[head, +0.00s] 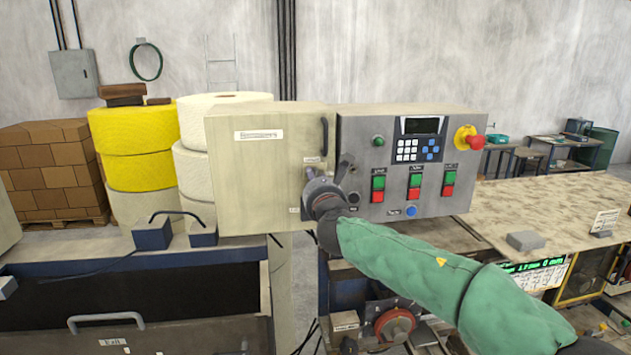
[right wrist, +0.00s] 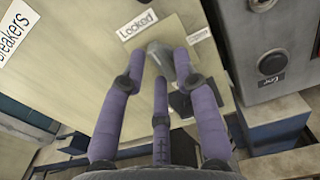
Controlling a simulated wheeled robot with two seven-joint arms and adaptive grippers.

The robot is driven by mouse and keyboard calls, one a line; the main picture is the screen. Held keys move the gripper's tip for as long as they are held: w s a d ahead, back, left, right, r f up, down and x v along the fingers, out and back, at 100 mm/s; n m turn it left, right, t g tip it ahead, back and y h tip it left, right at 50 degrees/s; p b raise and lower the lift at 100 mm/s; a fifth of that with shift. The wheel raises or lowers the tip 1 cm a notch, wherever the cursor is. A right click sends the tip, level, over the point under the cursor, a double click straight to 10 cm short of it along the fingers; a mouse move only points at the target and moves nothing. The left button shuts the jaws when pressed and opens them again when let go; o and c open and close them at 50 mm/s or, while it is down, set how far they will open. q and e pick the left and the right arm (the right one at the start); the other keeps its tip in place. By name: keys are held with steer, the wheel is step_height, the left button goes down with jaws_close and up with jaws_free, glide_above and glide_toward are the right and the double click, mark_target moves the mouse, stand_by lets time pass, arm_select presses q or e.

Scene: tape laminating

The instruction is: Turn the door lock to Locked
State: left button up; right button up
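The door lock, a small grey knob (right wrist: 158,52), sits on the cream cabinet door (head: 255,175). In the right wrist view a "Locked" label (right wrist: 137,26) is above it to the left and an "Open" label (right wrist: 199,32) above it to the right. My right gripper (right wrist: 160,62) has its purple fingers spread around the knob, with gaps visible between them. I cannot tell whether they touch it, and the fingers partly hide which way it points. In the head view my right gripper (head: 318,178) covers the lock. My left gripper is not in view.
A grey control panel (head: 385,195) with a keypad, coloured buttons and a red emergency stop (head: 467,139) adjoins the door on the right. A black door handle (head: 324,135) is above the lock. Yellow (head: 135,150) and white rolls stand behind on the left.

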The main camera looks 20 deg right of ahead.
stand_by(0.3)
steer(key=v, duration=1.2)
steer(key=shift+f, duration=0.1)
stand_by(0.3)
